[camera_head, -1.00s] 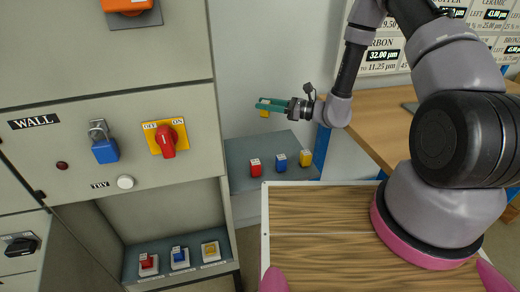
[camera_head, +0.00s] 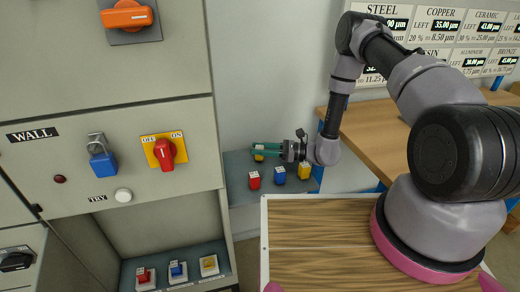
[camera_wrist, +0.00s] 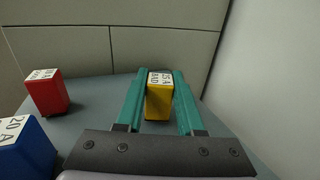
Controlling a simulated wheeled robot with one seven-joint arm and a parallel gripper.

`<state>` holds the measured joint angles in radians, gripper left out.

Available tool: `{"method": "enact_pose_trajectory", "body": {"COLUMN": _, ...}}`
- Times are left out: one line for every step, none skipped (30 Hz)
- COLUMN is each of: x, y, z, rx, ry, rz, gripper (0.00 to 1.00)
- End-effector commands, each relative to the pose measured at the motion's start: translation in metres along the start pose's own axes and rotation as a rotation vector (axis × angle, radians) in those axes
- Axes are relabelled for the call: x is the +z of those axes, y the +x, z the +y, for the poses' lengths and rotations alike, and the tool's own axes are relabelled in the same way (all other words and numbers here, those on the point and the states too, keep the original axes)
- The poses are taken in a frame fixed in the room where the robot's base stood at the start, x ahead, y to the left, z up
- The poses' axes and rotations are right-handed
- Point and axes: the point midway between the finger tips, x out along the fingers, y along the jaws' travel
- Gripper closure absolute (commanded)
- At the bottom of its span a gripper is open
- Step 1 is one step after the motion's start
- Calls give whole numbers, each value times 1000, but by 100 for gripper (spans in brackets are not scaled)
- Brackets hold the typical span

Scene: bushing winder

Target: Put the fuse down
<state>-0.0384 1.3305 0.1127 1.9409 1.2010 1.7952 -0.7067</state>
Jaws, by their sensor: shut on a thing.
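My gripper (camera_head: 264,151) is shut on a yellow fuse (camera_head: 258,157), low over the far end of the grey shelf (camera_head: 236,180). In the wrist view the yellow fuse (camera_wrist: 159,97) sits upright between the teal fingers (camera_wrist: 158,98), its white label reading "BAD" in part. Its underside is close to the shelf surface; I cannot tell whether it touches. On the shelf stand a red fuse (camera_head: 253,180), a blue fuse (camera_head: 280,175) and another yellow fuse (camera_head: 304,171). The red (camera_wrist: 47,92) and blue (camera_wrist: 25,148) ones show at the wrist view's left.
A cabinet panel with a blue padlock (camera_head: 103,161) and red switch (camera_head: 165,153) stands left. Its lower bay holds red (camera_head: 144,278), blue (camera_head: 177,271) and yellow (camera_head: 209,264) fuses. A wooden table (camera_head: 375,140) is right; a wall closes the shelf's back.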

Motion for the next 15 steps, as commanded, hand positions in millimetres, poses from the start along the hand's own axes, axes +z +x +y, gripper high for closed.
{"method": "enact_pose_trajectory", "body": {"x": 1, "y": 0, "z": 0, "rx": 0, "ry": -1, "rz": 0, "gripper": 100}}
{"method": "enact_pose_trajectory", "body": {"x": 1, "y": 0, "z": 0, "rx": 0, "ry": -1, "rz": 0, "gripper": 100}}
{"method": "enact_pose_trajectory", "body": {"x": 1, "y": 0, "z": 0, "rx": 0, "ry": -1, "rz": 0, "gripper": 100}}
{"method": "enact_pose_trajectory", "body": {"x": 1, "y": 0, "z": 0, "rx": 0, "ry": -1, "rz": 0, "gripper": 100}}
{"method": "enact_pose_trajectory", "body": {"x": 1, "y": 0, "z": 0, "rx": -1, "ry": -1, "rz": 0, "gripper": 100}}
{"method": "enact_pose_trajectory", "body": {"x": 0, "y": 0, "z": 0, "rx": -1, "ry": 0, "rz": 0, "gripper": 100}}
{"method": "enact_pose_trajectory", "body": {"x": -1, "y": 0, "z": 0, "rx": -1, "ry": 0, "rz": 0, "gripper": 100}}
{"method": "enact_pose_trajectory", "body": {"x": -2, "y": 0, "z": 0, "rx": -1, "ry": 0, "rz": 0, "gripper": 100}}
{"method": "enact_pose_trajectory", "body": {"x": -3, "y": 0, "z": 0, "rx": -1, "ry": 0, "rz": 0, "gripper": 100}}
{"method": "enact_pose_trajectory", "body": {"x": -4, "y": 0, "z": 0, "rx": -1, "ry": 0, "rz": 0, "gripper": 100}}
{"method": "enact_pose_trajectory", "body": {"x": -5, "y": 0, "z": 0, "rx": -1, "ry": 0, "rz": 0, "gripper": 100}}
{"method": "enact_pose_trajectory", "body": {"x": -6, "y": 0, "z": 0, "rx": -1, "ry": 0, "rz": 0, "gripper": 100}}
{"method": "enact_pose_trajectory", "body": {"x": -7, "y": 0, "z": 0, "rx": -1, "ry": 0, "rz": 0, "gripper": 60}}
{"method": "enact_pose_trajectory", "body": {"x": -6, "y": 0, "z": 0, "rx": -1, "ry": -1, "rz": 0, "gripper": 48}}
{"method": "enact_pose_trajectory", "body": {"x": -6, "y": 0, "z": 0, "rx": -1, "ry": -1, "rz": 0, "gripper": 33}}
